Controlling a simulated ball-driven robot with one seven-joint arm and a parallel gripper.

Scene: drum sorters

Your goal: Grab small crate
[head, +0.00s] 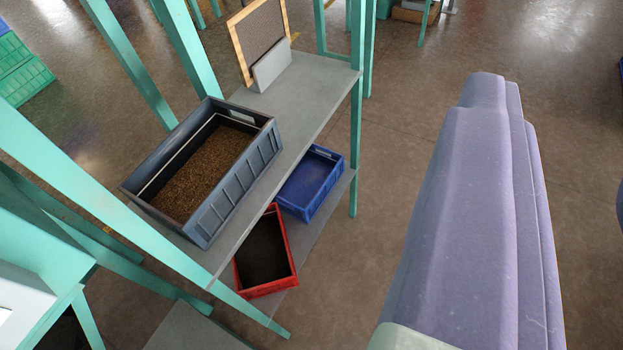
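A small blue crate (309,183) stands on the lower shelf at the middle of the head view, and it looks empty. A small red crate (291,259) stands on the same shelf, nearer to me, with a dark inside. A larger grey crate (212,225) stands on the upper shelf and holds brown granular material. The upper shelf hides part of both small crates. I cannot tell which one the task names. My purple arm fills the right side of the view. My gripper's fingers are not visible.
The grey upper shelf (321,100) overhangs the lower shelf (335,205). Teal posts (356,150) and slanted beams frame them. A wood-framed screen (260,36) leans at the upper shelf's far end. Brown floor between the shelves and my arm is clear. Green crates (22,75) stand far left.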

